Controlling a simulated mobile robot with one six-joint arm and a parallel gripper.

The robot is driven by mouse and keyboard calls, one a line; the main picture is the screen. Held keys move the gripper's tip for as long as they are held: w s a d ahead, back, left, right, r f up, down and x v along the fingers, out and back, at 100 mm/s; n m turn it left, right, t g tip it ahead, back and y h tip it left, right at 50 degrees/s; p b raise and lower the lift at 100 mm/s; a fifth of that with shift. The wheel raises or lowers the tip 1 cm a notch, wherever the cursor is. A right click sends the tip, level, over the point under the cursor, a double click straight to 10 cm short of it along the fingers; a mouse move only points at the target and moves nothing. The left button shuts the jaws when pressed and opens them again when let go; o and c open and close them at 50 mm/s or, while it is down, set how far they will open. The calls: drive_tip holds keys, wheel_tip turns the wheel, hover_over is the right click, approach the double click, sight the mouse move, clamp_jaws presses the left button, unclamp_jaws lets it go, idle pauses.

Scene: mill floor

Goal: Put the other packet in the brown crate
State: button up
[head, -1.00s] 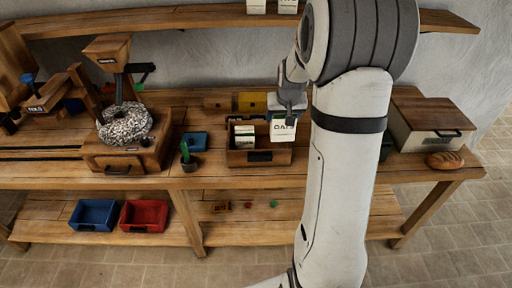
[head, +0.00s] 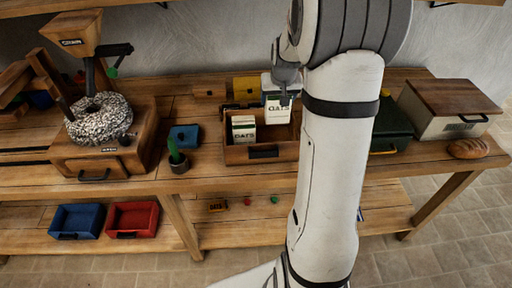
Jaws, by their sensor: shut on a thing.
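My gripper (head: 285,97) is shut on a white packet (head: 278,113) with an OATS label. It holds the packet upright over the right, back part of the brown crate (head: 262,154). The packet's lower edge shows above the crate's front wall; I cannot tell whether it touches the crate. Another white and green OATS packet (head: 243,131) stands in the crate's left part. My arm hides the area just right of the crate.
A dark green box (head: 390,130), a wooden-lidded bin (head: 437,120) and bread (head: 468,149) are to the right. Blue (head: 75,221) and red (head: 133,219) bins lie below.

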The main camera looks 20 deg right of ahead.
sight(276, 123)
wheel_tip(276, 123, down, 11)
drive_tip(key=shift+r+p, duration=0.15)
drive_tip(key=shift+p, duration=0.55)
drive_tip(key=o, duration=1)
